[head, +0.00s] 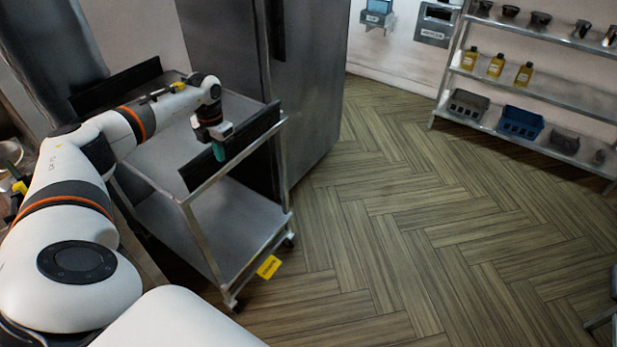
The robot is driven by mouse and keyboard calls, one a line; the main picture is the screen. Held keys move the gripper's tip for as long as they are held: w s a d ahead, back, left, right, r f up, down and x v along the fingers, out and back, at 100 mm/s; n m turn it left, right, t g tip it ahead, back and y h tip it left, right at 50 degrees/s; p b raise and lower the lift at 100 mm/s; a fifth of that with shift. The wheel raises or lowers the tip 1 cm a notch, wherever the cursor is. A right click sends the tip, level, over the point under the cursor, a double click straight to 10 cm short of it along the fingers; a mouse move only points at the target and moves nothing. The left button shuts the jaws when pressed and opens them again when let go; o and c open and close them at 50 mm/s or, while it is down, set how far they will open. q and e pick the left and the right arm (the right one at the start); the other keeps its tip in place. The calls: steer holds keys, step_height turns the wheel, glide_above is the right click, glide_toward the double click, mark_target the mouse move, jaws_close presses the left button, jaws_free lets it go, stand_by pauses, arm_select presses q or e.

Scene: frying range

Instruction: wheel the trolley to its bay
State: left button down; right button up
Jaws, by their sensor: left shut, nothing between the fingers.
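The trolley (206,226) is a grey metal two-shelf cart on castors, at the left of the head view. Black panels stand along its upper edges. It stands close beside a tall grey steel cabinet. My left arm reaches over its top shelf. My left gripper (219,151) points down at the trolley's near right black panel and is shut with nothing held. I cannot tell whether its fingertips touch the panel. A yellow floor marker (268,267) lies by the trolley's lower right side. My right gripper is not in view. No bay is clearly identifiable.
The tall steel cabinet (308,85) blocks the space behind the trolley. A wall rack (530,85) with bottles, cups and bins stands at the upper right. The wooden floor (420,220) between is clear. Part of a grey object shows at the lower right edge.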

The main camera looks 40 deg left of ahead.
arm_select(q)
step_height(320, 180, up, 6)
steer(key=p, duration=0.4)
stand_by(0.4)
